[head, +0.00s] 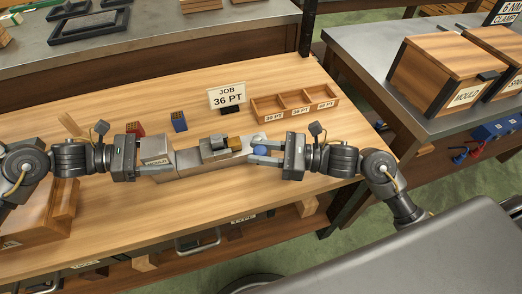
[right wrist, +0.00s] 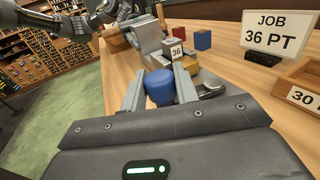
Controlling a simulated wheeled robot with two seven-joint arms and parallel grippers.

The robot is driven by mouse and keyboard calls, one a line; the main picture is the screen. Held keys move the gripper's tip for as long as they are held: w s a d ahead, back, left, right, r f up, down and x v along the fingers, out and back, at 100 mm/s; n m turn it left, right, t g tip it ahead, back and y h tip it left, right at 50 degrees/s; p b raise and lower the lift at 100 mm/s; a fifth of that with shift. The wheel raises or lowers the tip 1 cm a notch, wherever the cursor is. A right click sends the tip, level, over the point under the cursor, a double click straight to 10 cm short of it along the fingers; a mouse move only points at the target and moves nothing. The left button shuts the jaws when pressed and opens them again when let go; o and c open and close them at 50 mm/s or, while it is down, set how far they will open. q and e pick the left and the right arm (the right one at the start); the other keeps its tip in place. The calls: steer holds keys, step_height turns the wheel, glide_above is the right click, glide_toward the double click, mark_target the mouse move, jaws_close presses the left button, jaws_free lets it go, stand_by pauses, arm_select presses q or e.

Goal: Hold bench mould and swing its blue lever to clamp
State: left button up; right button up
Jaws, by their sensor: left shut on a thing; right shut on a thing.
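The bench mould (head: 183,162) is a grey metal block with a labelled left end, lying on the wooden bench in the head view. My left gripper (head: 138,160) is shut on the mould's left end. The blue lever's round knob (head: 260,150) is at the mould's right end. My right gripper (head: 266,153) is shut on this knob. In the right wrist view, the blue knob (right wrist: 159,87) sits between my right gripper's two fingers (right wrist: 158,92). A grey block marked 36 (right wrist: 174,48) sits on the mould behind it. The lever's arm is mostly hidden.
A "JOB 36 PT" sign (head: 228,98) and a three-compartment wooden tray (head: 294,104) stand behind the mould. A red block (head: 135,128) and a blue block (head: 179,121) stand nearby. A wooden box (head: 62,205) is at the left.

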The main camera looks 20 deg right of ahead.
steer(key=shift+n, duration=0.3)
steer(key=n+g, duration=0.1)
steer(key=d+g+y, duration=0.1)
steer(key=g, duration=0.1)
steer(key=n+g, duration=0.1)
steer(key=shift+d+f+n, duration=0.1)
steer(key=shift+d+n, duration=0.2)
steer(key=shift+d, duration=0.05)
steer(key=n+g, duration=0.1)
steer(key=g, duration=0.1)
steer(key=d+n+g, duration=0.1)
steer(key=g, duration=0.1)
steer(key=d+n+g, duration=0.1)
steer(key=g, duration=0.1)
steer(key=shift+w+n+y, duration=0.25)
steer(key=shift+n+y, duration=0.05)
steer(key=n+g, duration=0.1)
steer(key=d+n+g, duration=0.1)
steer(key=g, duration=0.1)
steer(key=n+g+h, duration=0.1)
steer(key=shift+w+d+g, duration=0.15)
steer(key=shift+w+g, duration=0.2)
steer(key=shift+g, duration=0.05)
steer(key=shift+w+d+n+g+h, duration=0.2)
steer(key=shift+n+g+h, duration=0.3)
steer(key=shift+g, duration=0.2)
steer(key=shift+w+d+n+g+h, duration=0.1)
steer(key=shift+w+n+g+h, duration=0.1)
steer(key=shift+n+g+h, duration=0.4)
steer(key=shift+a, duration=0.15)
